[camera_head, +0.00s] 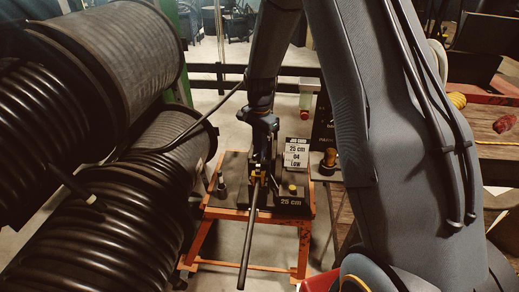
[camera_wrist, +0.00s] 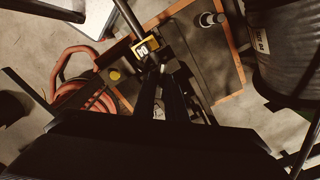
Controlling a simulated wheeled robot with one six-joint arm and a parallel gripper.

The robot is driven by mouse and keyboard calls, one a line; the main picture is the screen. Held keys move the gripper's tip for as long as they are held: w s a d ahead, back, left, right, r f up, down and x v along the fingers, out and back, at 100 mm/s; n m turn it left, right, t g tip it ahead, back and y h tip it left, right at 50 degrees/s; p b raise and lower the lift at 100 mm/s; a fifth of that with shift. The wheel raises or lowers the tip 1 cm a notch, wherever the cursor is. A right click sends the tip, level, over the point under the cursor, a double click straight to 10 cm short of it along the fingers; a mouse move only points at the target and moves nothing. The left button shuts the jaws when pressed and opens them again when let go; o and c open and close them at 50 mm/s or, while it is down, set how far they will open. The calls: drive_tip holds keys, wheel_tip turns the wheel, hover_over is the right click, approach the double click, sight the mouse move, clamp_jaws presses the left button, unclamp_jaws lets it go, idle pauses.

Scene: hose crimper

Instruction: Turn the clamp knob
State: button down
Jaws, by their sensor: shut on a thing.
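My gripper (camera_head: 263,158) reaches down over the crimper on the stand, and its fingers also show in the wrist view (camera_wrist: 161,75). They are shut beside the yellow block marked 04 (camera_wrist: 146,47). What they hold looks to be the clamp knob, but it is mostly hidden between the dark fingertips, so its angle cannot be told. A long dark lever bar (camera_head: 248,235) runs from the yellow block down toward the front in the head view. It also shows at the top in the wrist view (camera_wrist: 127,16).
The orange-framed stand (camera_head: 205,240) carries a yellow button (camera_head: 292,188), a dark post (camera_head: 222,187) and a job card (camera_head: 297,152) reading 25 cm, 04, LOW. Large hose reels (camera_head: 105,60) crowd the left. A red coiled hose (camera_wrist: 70,85) lies beside the stand.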

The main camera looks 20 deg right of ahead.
drive_tip(key=shift+w+m, duration=0.1)
drive_tip(key=shift+m, duration=1.8)
drive_tip(key=c, duration=1.8)
unclamp_jaws()
drive_tip(key=shift+r, duration=0.1)
drive_tip(key=shift+r+b, duration=1.05)
drive_tip(key=shift+r, duration=2.8)
